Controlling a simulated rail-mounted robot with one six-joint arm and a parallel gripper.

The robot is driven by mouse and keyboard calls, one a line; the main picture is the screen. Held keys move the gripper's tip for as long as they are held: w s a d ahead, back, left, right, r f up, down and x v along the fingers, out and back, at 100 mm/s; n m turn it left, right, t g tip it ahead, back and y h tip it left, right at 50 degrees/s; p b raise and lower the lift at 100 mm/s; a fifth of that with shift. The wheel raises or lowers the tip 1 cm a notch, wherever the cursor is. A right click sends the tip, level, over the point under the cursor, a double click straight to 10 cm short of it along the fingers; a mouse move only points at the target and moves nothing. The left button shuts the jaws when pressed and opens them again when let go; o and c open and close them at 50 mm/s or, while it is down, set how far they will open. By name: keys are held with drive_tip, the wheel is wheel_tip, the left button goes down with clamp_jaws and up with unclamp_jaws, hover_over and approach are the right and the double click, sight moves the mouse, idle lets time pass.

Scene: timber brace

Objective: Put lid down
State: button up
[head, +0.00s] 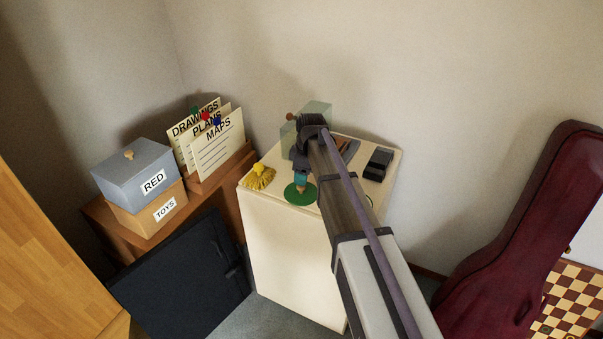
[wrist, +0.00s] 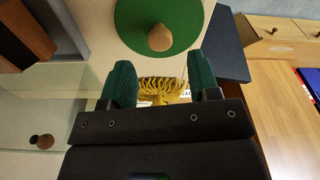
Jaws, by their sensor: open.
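The lid, a flat green disc (head: 299,196) with a wooden knob, appears to lie on the top of a cream cabinet (head: 285,255), near its front edge. In the wrist view, the green disc (wrist: 135,22) is at the top, and its round knob (wrist: 160,38) faces the camera. My gripper (head: 301,180) is above the lid in the head view. In the wrist view, my gripper (wrist: 162,82) shows two green fingers apart with nothing between them. The knob is beyond the fingertips, and the arm hides part of the cabinet top.
A yellow tufted object (head: 259,177) is left of the lid. A clear box (head: 318,113) stands behind my gripper. Labelled boxes (head: 136,173) and file cards (head: 213,140) stand left; a dark red case (head: 515,240) leans right.

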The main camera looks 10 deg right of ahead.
wheel_tip(320, 180, up, 7)
drive_tip(key=p, duration=0.5)
drive_tip(key=s+m+h, duration=0.1)
drive_tip(key=s+m, duration=1.1)
drive_tip(key=s, duration=1.4)
drive_tip(key=shift+s+a+f+g+b, duration=0.15)
drive_tip(key=shift+a+f+g+b, duration=0.15)
drive_tip(key=shift+f+b, duration=0.05)
